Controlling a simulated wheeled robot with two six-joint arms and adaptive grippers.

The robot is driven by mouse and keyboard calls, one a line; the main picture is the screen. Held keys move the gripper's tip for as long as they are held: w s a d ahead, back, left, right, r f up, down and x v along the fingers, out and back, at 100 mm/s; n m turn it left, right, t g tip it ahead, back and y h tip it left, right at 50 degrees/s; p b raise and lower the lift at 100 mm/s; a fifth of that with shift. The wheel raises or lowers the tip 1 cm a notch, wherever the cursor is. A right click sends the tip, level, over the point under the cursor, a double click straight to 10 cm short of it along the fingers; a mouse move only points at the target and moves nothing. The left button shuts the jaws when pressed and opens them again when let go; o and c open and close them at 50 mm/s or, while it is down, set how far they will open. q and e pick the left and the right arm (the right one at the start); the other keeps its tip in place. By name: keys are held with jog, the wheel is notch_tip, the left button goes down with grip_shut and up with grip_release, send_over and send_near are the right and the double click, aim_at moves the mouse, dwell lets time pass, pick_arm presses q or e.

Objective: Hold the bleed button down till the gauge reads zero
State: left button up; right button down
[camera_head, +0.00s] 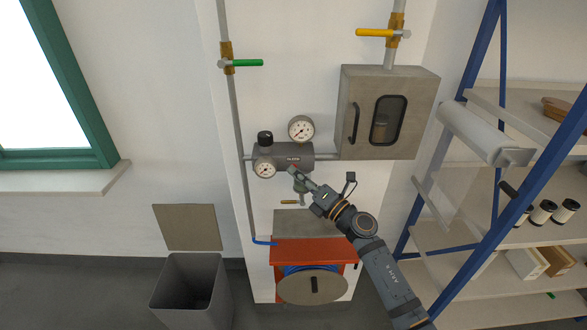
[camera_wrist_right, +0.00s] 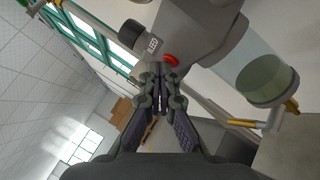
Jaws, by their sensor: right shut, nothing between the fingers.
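The grey regulator block (camera_head: 297,151) is on the wall pipe. In the head view the button is a small red spot at the fingertips. My right gripper (camera_wrist_right: 158,76) is shut and empty. Its tips are very close to the button; I cannot tell whether they touch or press it. One round gauge (camera_head: 301,128) is above the block and another (camera_head: 264,169) is at its lower left. Their needles are too small to read. My left gripper is out of view.
A clear bowl (camera_wrist_right: 262,82) hangs under the block beside a yellow drain lever (camera_head: 290,202). A grey cabinet (camera_head: 352,88) is at upper right. A red hose reel box (camera_head: 300,252) is below. Shelving (camera_head: 492,188) stands right of my arm, a bin (camera_head: 188,290) at lower left.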

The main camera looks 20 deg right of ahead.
jog(key=shift+s+a, duration=0.25)
jog(key=shift+s, duration=0.55)
jog(key=s, duration=0.2)
jog(key=s+a+p, duration=0.1)
jog(key=s, duration=0.1)
jog(key=shift+s+a, duration=0.2)
jog(key=shift+s, duration=0.2)
